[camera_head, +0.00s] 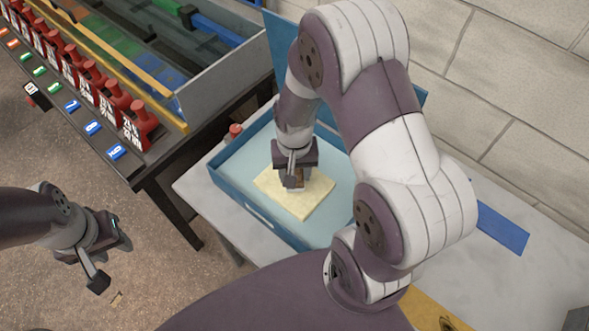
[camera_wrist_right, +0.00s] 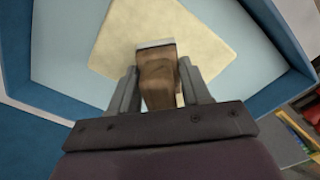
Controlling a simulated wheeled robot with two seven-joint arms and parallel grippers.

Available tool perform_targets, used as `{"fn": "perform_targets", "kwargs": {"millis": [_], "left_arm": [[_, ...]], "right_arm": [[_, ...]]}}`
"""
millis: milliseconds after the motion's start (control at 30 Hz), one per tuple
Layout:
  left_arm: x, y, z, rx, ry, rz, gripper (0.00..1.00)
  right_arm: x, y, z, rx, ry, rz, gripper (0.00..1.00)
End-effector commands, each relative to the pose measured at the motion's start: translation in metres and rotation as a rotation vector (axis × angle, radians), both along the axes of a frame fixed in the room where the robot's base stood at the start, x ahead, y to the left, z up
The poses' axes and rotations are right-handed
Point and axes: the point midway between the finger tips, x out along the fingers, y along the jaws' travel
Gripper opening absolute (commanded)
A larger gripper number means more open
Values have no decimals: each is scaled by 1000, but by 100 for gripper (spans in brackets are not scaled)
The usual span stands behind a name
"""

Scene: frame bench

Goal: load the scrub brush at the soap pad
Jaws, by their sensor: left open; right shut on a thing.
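The pale yellow soap pad (camera_head: 313,203) lies in a shallow blue tray (camera_head: 268,222) on the grey table. My right gripper (camera_head: 293,180) reaches down over the pad and is shut on the scrub brush (camera_head: 297,182). In the right wrist view the brush (camera_wrist_right: 158,82) shows as a brown wooden block between the fingers, with a pale edge at the soap pad (camera_wrist_right: 205,45). The brush is over the pad; I cannot tell for certain whether it touches it. My left gripper (camera_head: 110,258) is open and empty, out over the floor at the left.
A dark bench with a row of red tagged devices (camera_head: 135,125) and blue and green number labels stands at the upper left. A small red-topped item (camera_head: 235,130) stands by the tray's corner. A blue strip (camera_head: 502,228) lies on the table at right, near a brick wall (camera_head: 525,100).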

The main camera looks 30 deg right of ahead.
Motion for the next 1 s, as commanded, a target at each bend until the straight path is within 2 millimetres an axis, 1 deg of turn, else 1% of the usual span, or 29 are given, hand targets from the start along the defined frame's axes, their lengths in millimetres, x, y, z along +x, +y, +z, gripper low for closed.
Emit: {"fn": "perform_targets", "kwargs": {"millis": [300,400,467,1000], "left_arm": [[0,0,-1,0,0,0,40],[0,0,3,0,0,0,40],[0,0,8,0,0,0,40],[0,0,68,0,0,0,40]], "right_arm": [[-2,0,-2,1,4,0,23],[-2,0,1,1,5,0,23],[-2,0,7,1,4,0,23],[0,0,68,0,1,0,23]]}}
